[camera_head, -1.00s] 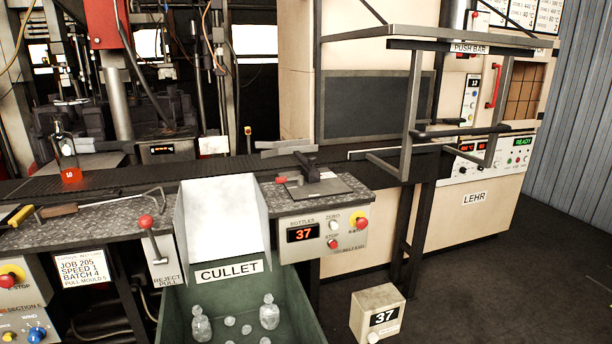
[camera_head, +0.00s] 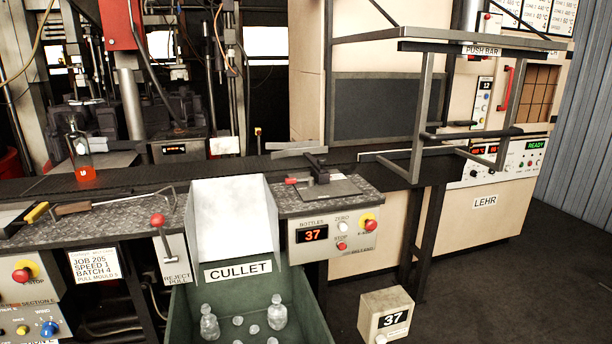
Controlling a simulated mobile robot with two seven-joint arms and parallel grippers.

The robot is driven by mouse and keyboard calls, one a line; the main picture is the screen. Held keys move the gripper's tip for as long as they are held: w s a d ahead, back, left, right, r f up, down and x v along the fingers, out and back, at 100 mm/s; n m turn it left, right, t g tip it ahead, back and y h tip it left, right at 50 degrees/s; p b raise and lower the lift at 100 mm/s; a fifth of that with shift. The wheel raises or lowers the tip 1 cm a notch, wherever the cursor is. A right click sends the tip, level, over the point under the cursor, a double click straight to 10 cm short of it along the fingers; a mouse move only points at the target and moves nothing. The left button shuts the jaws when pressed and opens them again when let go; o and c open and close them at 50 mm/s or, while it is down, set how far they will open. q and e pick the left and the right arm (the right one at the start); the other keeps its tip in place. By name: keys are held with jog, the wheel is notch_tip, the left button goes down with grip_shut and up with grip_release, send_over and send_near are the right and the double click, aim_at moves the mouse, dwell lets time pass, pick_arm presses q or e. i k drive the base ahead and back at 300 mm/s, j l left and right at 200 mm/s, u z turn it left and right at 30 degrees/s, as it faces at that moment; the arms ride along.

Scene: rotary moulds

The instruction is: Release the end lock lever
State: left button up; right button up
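No part in view carries a lock lever label. A small dark clamp-like device (camera_head: 318,168) with a red-tipped handle (camera_head: 296,181) lies on a flat plate (camera_head: 335,189) at the right end of the bench. It may be the end lock lever; I cannot tell. Neither of my grippers is in view.
A glowing orange-based bottle (camera_head: 84,172) stands on the dark conveyor at left. A hooked rod with a wooden handle (camera_head: 73,209) lies on the bench. Dark floor (camera_head: 500,290) at right is clear.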

aim_at(299, 180)
jog(key=i+l+z, duration=0.15)
jog(key=l+z, duration=0.25)
jog(key=l, duration=0.15)
jog(key=i+l+z, duration=0.25)
jog(key=l+z, duration=0.2)
jog(key=i+l+z, duration=0.65)
jog(key=z, duration=0.15)
jog(key=i+u, duration=0.45)
jog(key=i+l+u, duration=0.1)
jog(key=i+u, duration=0.15)
jog(key=u, duration=0.2)
jog(key=i+l+u, duration=0.25)
jog(key=u, duration=0.25)
jog(key=i+j+u, duration=0.2)
jog(key=i+u, duration=0.15)
jog(key=u, duration=0.15)
jog(key=i+j+u, duration=0.1)
jog(key=i+u, duration=0.65)
jog(key=u, duration=0.2)
jog(key=i, duration=0.2)
